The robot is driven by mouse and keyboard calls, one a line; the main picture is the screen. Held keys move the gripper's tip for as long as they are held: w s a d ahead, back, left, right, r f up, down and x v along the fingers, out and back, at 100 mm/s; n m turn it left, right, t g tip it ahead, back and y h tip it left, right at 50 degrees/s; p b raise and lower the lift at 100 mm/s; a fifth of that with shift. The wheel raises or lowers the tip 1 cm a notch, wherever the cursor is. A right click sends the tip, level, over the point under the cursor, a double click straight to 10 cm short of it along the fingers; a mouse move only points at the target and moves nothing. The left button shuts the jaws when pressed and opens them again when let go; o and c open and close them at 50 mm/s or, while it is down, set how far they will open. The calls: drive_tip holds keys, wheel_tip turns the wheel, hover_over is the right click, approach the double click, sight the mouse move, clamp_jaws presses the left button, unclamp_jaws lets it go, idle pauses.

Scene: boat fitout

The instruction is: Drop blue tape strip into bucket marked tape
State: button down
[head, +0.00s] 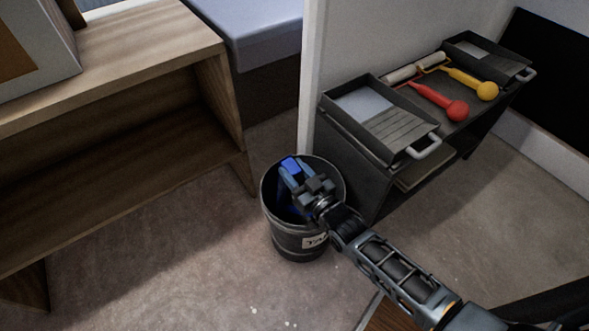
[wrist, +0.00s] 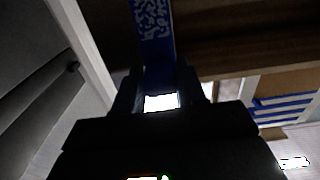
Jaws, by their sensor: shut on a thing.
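The bucket (head: 292,245) is a dark round pail on the floor with a white label partly reading "TA"; my wrist covers the rest of the lettering. My gripper (head: 290,176) is over the bucket's open mouth, its fingers near the far left of the rim. It is shut on the blue tape strip (head: 290,164). In the wrist view the strip (wrist: 154,35) has a pale pattern and sticks out from between the fingers (wrist: 160,82). Some blue shows inside the bucket below the fingers, but I cannot tell what it is.
A wooden shelf unit (head: 110,100) stands left of the bucket. A white panel edge (head: 307,90) rises behind it. Front floor is clear.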

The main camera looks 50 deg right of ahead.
drive_tip(key=shift+f, duration=0.45)
drive_tip(key=c, duration=0.6)
unclamp_jaws()
drive_tip(key=shift+r, duration=0.15)
drive_tip(key=shift+o, duration=0.5)
drive_tip(key=o, duration=0.5)
drive_tip(key=p+v, duration=0.1)
drive_tip(key=v, duration=0.6)
drive_tip(key=shift+s+p, duration=0.3)
drive_tip(key=shift+p, duration=0.05)
drive_tip(key=shift+a+r, duration=0.1)
